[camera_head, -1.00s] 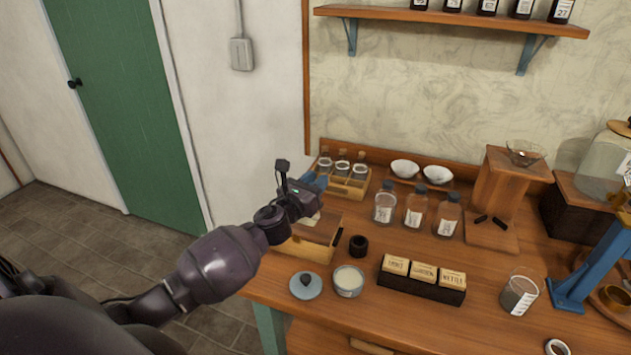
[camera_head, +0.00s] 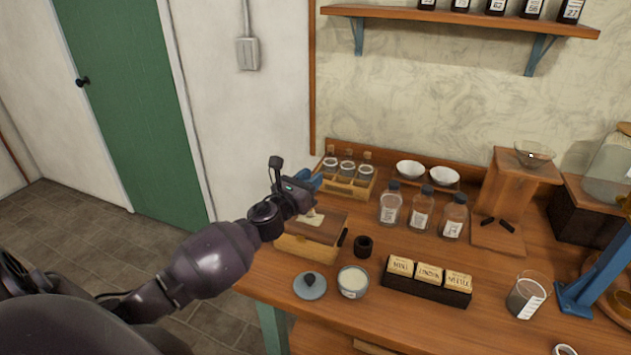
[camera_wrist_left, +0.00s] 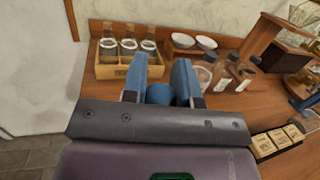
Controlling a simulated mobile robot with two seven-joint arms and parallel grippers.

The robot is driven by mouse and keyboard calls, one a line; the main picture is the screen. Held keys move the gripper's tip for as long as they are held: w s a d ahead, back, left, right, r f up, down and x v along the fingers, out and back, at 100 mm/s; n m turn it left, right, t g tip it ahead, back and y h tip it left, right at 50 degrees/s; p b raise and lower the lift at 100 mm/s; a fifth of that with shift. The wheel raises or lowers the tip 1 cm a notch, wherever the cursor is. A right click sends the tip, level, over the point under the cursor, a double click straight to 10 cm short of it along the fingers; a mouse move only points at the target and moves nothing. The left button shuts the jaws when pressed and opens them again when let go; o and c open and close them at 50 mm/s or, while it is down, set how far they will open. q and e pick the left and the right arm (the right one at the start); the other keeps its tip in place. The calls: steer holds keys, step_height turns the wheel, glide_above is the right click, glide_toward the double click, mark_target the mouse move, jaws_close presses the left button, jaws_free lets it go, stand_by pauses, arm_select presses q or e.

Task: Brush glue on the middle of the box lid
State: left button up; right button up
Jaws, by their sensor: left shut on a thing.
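A wooden box (camera_head: 300,247) stands at the table's left end, with its brown lid (camera_head: 320,231) on top. A pale cream patch shows on the lid, below my gripper; I cannot tell if it is glue, a label or bristles. My left gripper (camera_head: 308,181) is above the back of the box. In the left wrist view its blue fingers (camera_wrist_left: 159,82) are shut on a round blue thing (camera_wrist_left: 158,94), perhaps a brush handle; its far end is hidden. An open jar of whitish paste (camera_head: 352,279) stands in front of the box. My right gripper is not in view.
A grey-blue knobbed lid (camera_head: 309,287) lies beside the jar, and a small black cup (camera_head: 363,246) stands right of the box. A vial rack (camera_head: 351,186) is close behind my gripper. Bottles (camera_head: 421,211) and a dark tray of labelled packets (camera_head: 427,284) stand to the right.

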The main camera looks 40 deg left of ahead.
arm_select(q)
steer(key=shift+d, duration=0.15)
steer(key=shift+w+d+p, duration=0.25)
steer(key=shift+d+p, duration=0.15)
steer(key=shift+d, duration=0.8)
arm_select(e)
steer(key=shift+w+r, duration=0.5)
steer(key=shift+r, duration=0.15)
arm_select(q)
steer(key=shift+s, duration=0.1)
